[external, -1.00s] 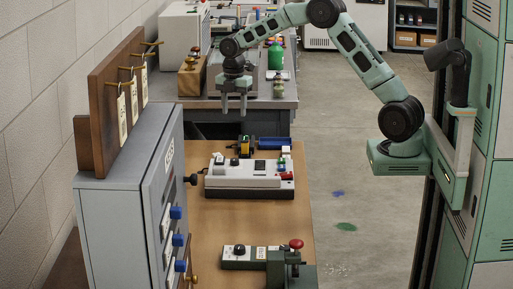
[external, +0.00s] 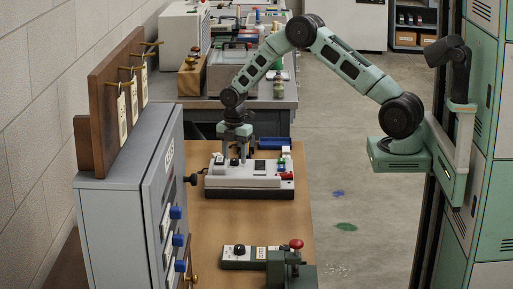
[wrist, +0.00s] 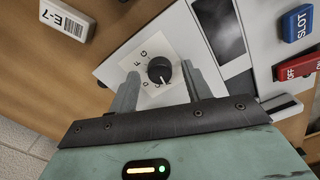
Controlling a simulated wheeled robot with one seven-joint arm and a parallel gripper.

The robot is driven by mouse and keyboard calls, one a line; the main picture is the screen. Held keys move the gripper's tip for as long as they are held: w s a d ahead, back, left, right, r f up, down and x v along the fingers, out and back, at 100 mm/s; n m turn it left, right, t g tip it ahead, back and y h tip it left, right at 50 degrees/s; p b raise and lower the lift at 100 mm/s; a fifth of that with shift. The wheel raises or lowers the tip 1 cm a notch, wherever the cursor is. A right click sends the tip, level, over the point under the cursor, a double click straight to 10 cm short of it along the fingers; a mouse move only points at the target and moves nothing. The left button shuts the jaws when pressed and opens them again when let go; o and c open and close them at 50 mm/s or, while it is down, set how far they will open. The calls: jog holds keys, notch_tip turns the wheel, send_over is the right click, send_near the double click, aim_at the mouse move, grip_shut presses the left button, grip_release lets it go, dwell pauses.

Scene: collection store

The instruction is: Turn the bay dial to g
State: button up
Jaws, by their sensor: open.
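The bay dial (wrist: 160,70) is a round black knob on a pale square plate with letters around it; F and G are readable on its upper left side. A white mark shows on the knob, but I cannot tell surely which letter it points to. The dial sits on the white console (external: 250,181), seen in the external view. My gripper (wrist: 161,72) is open, with one finger on each side of the dial and gaps between. In the external view my gripper (external: 236,153) points down over the console's back left, largely hiding the dial.
A blue SLOT button (wrist: 297,22) and a red OFF switch (wrist: 300,66) are on the console's right. A tag reading E-7 (wrist: 67,18) lies nearby. A grey cabinet (external: 125,215) stands left; a green device (external: 285,262) stands in front. Bare tabletop lies between.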

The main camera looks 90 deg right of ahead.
jog(key=shift+f, duration=0.3)
jog(key=c, duration=1)
jog(key=shift+o, duration=0.2)
